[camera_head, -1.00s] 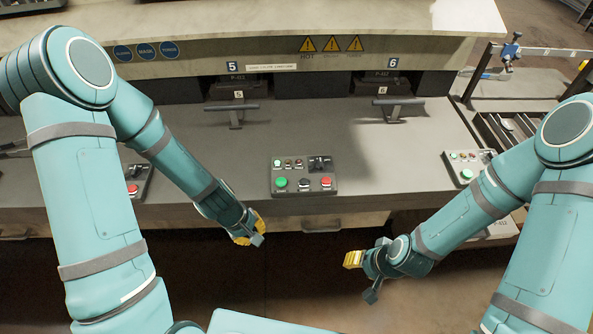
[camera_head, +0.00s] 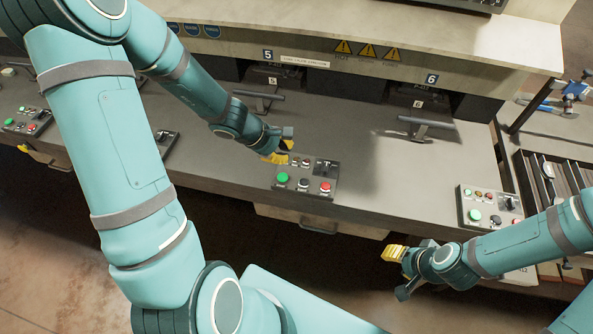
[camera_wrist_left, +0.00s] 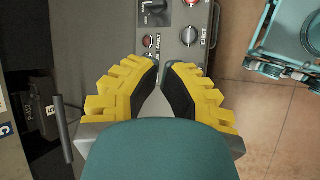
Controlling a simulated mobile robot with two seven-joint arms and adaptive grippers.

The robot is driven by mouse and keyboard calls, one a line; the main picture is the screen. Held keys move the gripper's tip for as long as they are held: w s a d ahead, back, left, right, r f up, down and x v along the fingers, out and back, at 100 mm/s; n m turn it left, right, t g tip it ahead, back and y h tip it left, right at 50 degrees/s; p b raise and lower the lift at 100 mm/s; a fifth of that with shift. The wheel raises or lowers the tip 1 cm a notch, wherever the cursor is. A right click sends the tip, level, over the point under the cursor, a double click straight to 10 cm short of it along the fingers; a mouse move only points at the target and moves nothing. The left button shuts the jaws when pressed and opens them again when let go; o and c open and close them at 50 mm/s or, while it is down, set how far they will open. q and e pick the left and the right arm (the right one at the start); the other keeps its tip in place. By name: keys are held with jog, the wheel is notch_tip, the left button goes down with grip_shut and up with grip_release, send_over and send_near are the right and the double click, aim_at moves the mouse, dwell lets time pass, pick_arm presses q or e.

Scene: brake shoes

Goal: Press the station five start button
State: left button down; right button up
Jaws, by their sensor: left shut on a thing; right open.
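The station five panel (camera_head: 318,168) is a small grey box on the counter front, below the station marked 5. Its green button (camera_head: 283,178) is at the front left, with a black button (camera_head: 304,183) and a red button (camera_head: 325,187) to its right. My left gripper (camera_head: 274,158) is at the panel's far left corner, behind the green button. In the left wrist view its yellow fingers (camera_wrist_left: 160,66) are close together at the panel's edge. What they grip cannot be made out, and the green button does not show there. My right gripper (camera_head: 394,254) is open, in front of the counter.
The station six panel (camera_head: 487,207) is at the right, and other panels (camera_head: 26,122) are at the left. T-shaped handles (camera_head: 428,126) stand at the back of the counter. The counter between the panels is mostly clear.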

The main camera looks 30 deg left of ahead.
pick_arm(q)
jog(key=shift+w+r+n, duration=0.3)
jog(key=shift+w+r, duration=0.3)
jog(key=shift+r, duration=0.1)
pick_arm(e)
jog(key=shift+w+d+r, duration=0.25)
jog(key=shift+d, duration=0.15)
pick_arm(q)
jog(key=shift+a, duration=0.1)
jog(key=b, duration=0.4)
send_over(286, 174)
notch_tip(286, 174, down, 8)
jog(key=shift+w+r, duration=0.1)
jog(key=shift+r, duration=0.1)
jog(key=shift+f+b, duration=0.65)
jog(key=shift+b, duration=0.25)
pick_arm(e)
notch_tip(286, 174, down, 6)
jog(key=shift+f, duration=0.25)
jog(key=shift+a, duration=0.1)
